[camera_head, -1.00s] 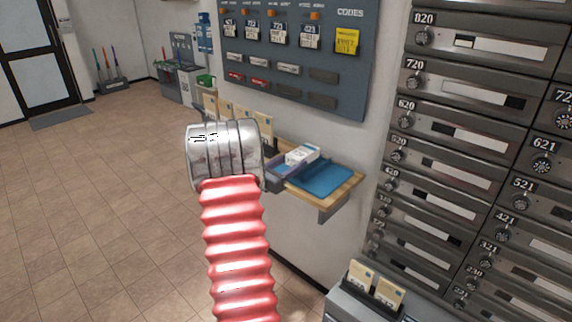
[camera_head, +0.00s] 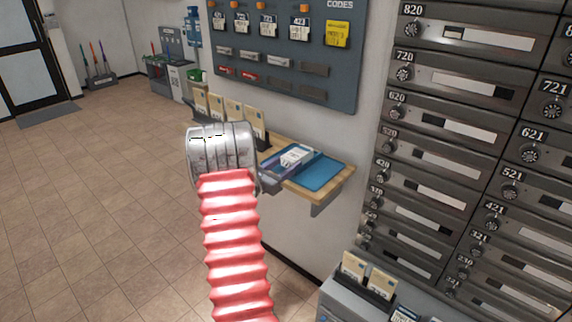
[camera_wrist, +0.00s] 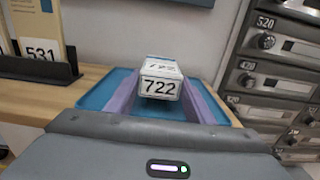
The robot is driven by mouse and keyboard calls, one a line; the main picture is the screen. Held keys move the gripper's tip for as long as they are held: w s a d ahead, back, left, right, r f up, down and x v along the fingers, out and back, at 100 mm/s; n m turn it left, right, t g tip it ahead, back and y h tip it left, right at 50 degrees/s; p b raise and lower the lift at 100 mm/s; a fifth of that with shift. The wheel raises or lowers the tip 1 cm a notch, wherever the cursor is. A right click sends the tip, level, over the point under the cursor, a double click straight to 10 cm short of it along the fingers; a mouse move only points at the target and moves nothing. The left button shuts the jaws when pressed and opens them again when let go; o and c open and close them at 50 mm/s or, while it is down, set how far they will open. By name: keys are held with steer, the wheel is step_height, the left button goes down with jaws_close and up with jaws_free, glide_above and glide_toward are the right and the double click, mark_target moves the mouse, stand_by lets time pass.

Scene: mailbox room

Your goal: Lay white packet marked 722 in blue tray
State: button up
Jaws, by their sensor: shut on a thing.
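The white packet marked 722 (camera_wrist: 158,88) shows its numbered end in the wrist view. It is also in the head view (camera_head: 296,156), above the wooden shelf. My gripper (camera_wrist: 162,97) is shut on the packet, with a purple finger along each side. The blue tray (camera_wrist: 95,93) lies beneath, with its bare surface showing on both sides of the fingers. In the head view the tray (camera_head: 326,174) shows mostly to the right of the packet. I cannot tell whether the packet touches the tray. My arm hides part of the shelf.
Tan cards in a dark holder, one marked 531 (camera_wrist: 42,52), stand on the wooden shelf (camera_wrist: 90,75) left of the tray. The wall is behind it. Grey numbered mailboxes (camera_head: 440,130) stand to the right. A codes board (camera_head: 285,50) hangs above. The floor at left is clear.

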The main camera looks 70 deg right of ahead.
steer(key=o, duration=1.1)
steer(key=v, duration=1.2)
stand_by(1.6)
stand_by(0.7)
